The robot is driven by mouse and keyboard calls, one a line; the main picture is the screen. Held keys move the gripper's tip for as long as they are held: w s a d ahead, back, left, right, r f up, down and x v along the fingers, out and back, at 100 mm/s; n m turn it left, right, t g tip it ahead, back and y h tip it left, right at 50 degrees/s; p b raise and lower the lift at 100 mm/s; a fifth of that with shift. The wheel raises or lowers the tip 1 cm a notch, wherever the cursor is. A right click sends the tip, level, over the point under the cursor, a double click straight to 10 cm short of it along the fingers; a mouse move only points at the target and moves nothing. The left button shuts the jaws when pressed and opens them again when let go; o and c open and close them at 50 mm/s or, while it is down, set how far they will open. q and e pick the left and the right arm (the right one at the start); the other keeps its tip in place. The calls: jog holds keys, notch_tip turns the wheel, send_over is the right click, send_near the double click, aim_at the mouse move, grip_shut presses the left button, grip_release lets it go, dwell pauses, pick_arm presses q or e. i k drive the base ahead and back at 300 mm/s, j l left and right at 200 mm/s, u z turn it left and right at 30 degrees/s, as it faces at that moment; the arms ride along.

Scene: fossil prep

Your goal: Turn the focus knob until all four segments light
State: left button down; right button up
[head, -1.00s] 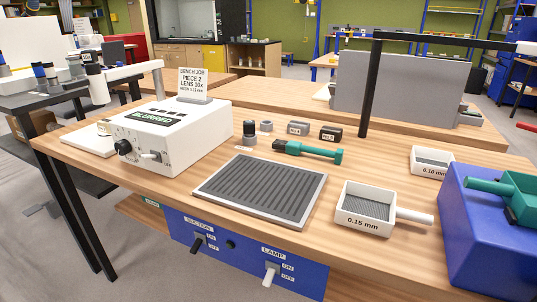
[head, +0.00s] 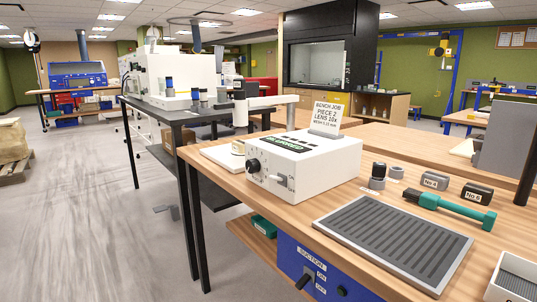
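The white box (head: 313,172) stands on the wooden bench. Its black focus knob (head: 253,166) is on the front face at the left, with tick marks around it. A toggle switch (head: 275,178) sits right of the knob. A green display on top (head: 283,142) carries a word, hard to read at this angle; it read BLURRED in the earlier frame. Dark segments lie near it on the top; none looks lit, though they are small here. A sign on the box (head: 326,116) reads BENCH JOB, PIECE 2, LENS 10x. Neither of my grippers shows.
A grey ribbed mat (head: 395,240) lies right of the box. A black side table (head: 180,114) with a white boom stands at the left. The floor at left is open.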

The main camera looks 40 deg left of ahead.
aim_at(253, 166)
jog(key=u, duration=1.1)
